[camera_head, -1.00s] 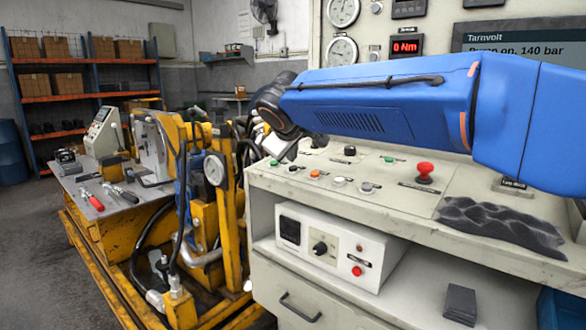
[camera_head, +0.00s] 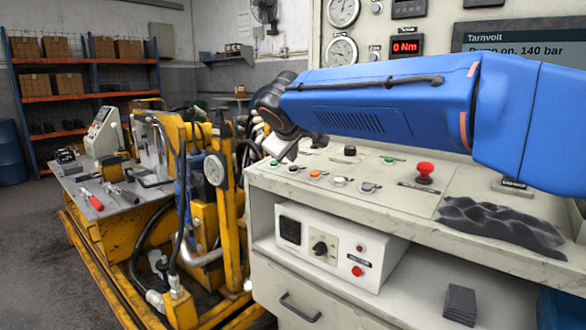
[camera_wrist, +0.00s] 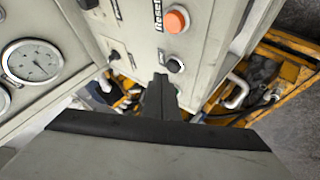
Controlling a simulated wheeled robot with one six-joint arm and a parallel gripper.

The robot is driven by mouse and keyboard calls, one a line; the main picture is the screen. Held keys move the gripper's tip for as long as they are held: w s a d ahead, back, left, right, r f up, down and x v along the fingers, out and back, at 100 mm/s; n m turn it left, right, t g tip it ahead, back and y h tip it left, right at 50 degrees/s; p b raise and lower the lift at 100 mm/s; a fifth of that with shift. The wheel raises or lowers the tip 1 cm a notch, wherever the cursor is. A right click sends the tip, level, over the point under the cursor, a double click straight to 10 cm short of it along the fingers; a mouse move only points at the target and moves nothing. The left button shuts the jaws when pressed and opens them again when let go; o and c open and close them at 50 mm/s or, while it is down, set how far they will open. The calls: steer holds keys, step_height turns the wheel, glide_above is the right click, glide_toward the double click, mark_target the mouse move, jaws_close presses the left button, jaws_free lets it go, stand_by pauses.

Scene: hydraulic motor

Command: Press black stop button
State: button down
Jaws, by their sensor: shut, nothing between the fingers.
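The black button (camera_head: 293,169) sits on the sloped front of the pale console, between a green and an orange button. In the wrist view the black button (camera_wrist: 174,65) is close beside the fingertips, just to their right. My gripper (camera_wrist: 161,79) is shut and empty, its dark fingers pointing toward the panel. In the head view my gripper (camera_head: 285,150) hangs above the left end of the button row. I cannot tell whether the tips touch the panel. Any label of the black button is not readable.
The orange button (camera_wrist: 177,19), labelled Reset, is near the black one. A green button (camera_head: 274,162), a white button (camera_head: 340,181) and a red mushroom button (camera_head: 425,171) share the console. A yellow machine frame (camera_head: 230,200) stands close on the left.

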mark_target(290, 175)
steer(key=shift+f, duration=0.25)
steer(key=shift+f, duration=0.15)
steer(key=shift+w+f, duration=0.1)
steer(key=shift+f, duration=0.3)
stand_by(0.7)
steer(key=shift+r, duration=0.8)
steer(key=shift+r, duration=0.1)
steer(key=r, duration=0.4)
steer(key=shift+s+a+r, duration=0.25)
steer(key=shift+s+r, duration=0.15)
stand_by(0.7)
